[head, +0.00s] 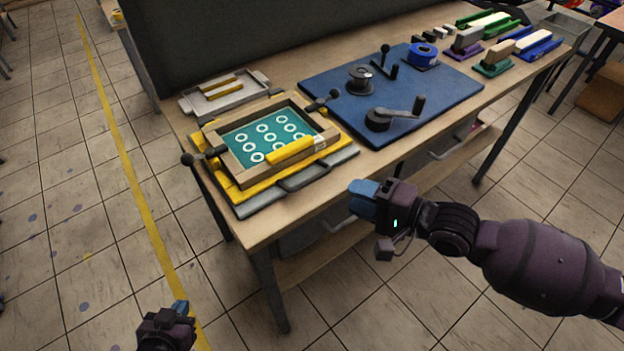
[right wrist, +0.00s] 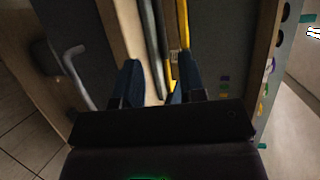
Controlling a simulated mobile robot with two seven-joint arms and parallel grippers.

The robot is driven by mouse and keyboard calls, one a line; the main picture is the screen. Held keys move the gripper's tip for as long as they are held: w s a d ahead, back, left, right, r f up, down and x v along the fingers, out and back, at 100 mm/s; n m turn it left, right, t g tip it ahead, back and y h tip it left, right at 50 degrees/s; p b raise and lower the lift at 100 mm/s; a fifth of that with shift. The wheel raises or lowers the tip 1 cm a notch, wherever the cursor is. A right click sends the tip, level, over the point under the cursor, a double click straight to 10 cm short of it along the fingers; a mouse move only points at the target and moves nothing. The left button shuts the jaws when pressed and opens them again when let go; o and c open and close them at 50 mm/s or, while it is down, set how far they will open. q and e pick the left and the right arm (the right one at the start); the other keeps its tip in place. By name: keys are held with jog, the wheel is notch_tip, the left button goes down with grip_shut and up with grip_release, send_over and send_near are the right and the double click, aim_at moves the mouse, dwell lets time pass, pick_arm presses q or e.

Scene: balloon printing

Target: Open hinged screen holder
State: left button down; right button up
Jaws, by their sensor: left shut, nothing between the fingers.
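The hinged screen holder (head: 228,163) is a wooden frame around a green screen (head: 243,137) with white rings. It lies flat over a yellow base (head: 240,190) at the left end of the table. A yellow bar (head: 291,150) lies along the frame's front right side. Black-knobbed clamps (head: 188,159) (head: 333,95) stick out at two sides. My right gripper (head: 358,200) is open and empty, in front of the table edge and right of the holder. Its two blue fingers stand apart in the right wrist view (right wrist: 158,82). My left gripper (head: 180,307) is shut and empty, low over the floor.
A grey handle (head: 305,177) projects at the front of the base. A grey tray (head: 225,92) lies behind the holder. A blue board (head: 390,90) with cranked tools lies to the right. Stamps and pads (head: 495,55) stand farther right.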

aim_at(312, 182)
jog(key=x, duration=1)
jog(key=shift+f, duration=0.1)
grip_shut()
